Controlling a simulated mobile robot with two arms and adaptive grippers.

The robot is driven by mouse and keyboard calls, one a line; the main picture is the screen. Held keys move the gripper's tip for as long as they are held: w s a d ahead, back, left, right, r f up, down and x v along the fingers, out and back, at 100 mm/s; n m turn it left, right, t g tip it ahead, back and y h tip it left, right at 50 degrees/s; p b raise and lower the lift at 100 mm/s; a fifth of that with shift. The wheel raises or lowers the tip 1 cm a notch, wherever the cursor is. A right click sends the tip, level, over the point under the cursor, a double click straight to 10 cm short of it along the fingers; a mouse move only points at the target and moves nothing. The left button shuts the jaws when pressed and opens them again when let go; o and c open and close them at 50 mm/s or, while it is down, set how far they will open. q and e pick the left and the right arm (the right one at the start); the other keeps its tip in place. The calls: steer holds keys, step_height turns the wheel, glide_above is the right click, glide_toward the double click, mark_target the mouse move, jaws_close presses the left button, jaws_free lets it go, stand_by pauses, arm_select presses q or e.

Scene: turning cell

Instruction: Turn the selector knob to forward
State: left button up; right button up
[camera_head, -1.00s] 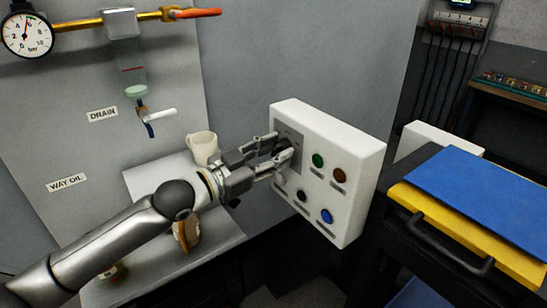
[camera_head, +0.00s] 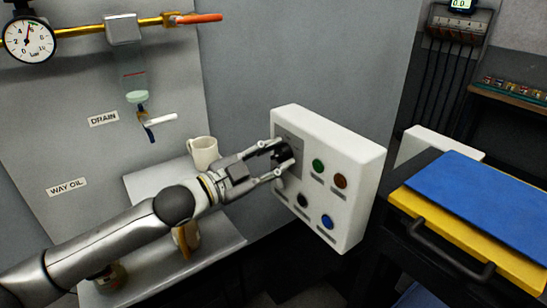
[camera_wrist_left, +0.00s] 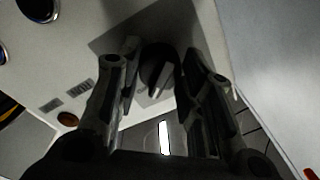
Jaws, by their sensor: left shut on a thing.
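The selector knob (camera_head: 283,153) is a dark round knob on a grey plate at the upper left of the white control box (camera_head: 350,205). My left gripper (camera_head: 280,160) is at the knob, its two fingers on either side of it, shut on it. In the left wrist view the knob (camera_wrist_left: 158,68) shows dark between the fingertips (camera_wrist_left: 155,75), with a raised grip bar. The marks around the knob are too small and dark to read, so its setting cannot be told. My right gripper is in none of the views.
Green (camera_head: 319,166), brown-orange (camera_head: 340,181), black (camera_head: 302,200) and blue (camera_head: 327,221) buttons sit close by on the box. A mug (camera_head: 203,152) stands on the shelf behind my left arm. A cart with blue and yellow boards (camera_head: 480,200) stands at right.

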arm_select(q)
steer(key=o, duration=1)
steer(key=shift+o, duration=0.2)
steer(key=v, duration=1.2)
steer(key=shift+f, duration=0.2)
